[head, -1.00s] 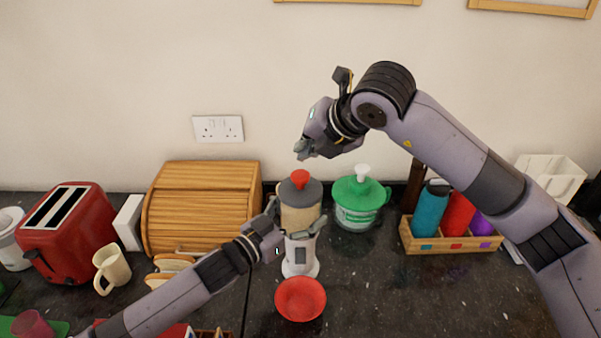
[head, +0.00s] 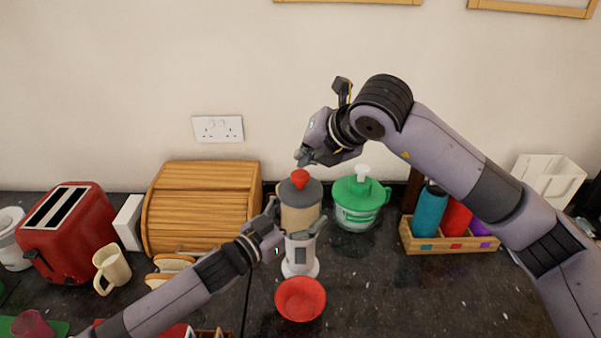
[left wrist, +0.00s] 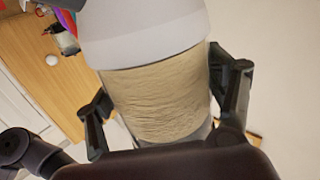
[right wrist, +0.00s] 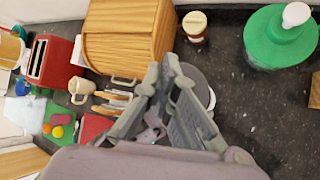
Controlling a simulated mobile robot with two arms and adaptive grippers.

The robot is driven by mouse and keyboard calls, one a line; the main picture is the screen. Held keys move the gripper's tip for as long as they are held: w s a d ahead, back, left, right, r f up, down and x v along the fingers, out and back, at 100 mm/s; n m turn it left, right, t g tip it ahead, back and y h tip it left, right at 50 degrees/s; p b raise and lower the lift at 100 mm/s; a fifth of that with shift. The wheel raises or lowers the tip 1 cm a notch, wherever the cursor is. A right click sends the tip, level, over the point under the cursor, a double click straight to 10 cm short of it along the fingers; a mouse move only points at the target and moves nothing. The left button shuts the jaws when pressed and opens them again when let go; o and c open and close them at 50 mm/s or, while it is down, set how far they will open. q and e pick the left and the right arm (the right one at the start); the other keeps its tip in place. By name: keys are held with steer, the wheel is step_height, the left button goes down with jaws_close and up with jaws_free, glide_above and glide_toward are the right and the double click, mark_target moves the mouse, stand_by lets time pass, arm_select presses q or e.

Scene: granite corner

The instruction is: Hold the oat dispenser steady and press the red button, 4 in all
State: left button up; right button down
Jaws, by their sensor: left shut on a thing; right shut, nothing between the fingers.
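The oat dispenser (head: 301,215) stands upright on the dark counter, with a grey lid and a clear body of pale oats. Its red button (head: 300,177) is on top. My left gripper (head: 296,218) is shut around the dispenser's body; the left wrist view shows a finger on each side of the oats (left wrist: 155,100). My right gripper (head: 303,159) is shut and empty, just above the button with a small gap. In the right wrist view its closed fingers (right wrist: 164,63) cover the button and part of the grey lid. A red bowl (head: 301,299) sits in front of the dispenser's base.
A green-lidded dispenser (head: 360,204) with a white button stands close on the right. Further right is a wooden box of bottles (head: 450,243). A wooden bread bin (head: 202,205), cream mug (head: 112,268) and red toaster (head: 66,232) are on the left. Counter right of the bowl is clear.

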mark_target(304, 173)
stand_by(0.7)
steer(key=shift+f, duration=0.45)
steer(key=shift+f, duration=1.2)
stand_by(0.9)
steer(key=shift+r, duration=1.6)
steer(key=shift+r, duration=0.15)
steer(key=shift+r, duration=2.4)
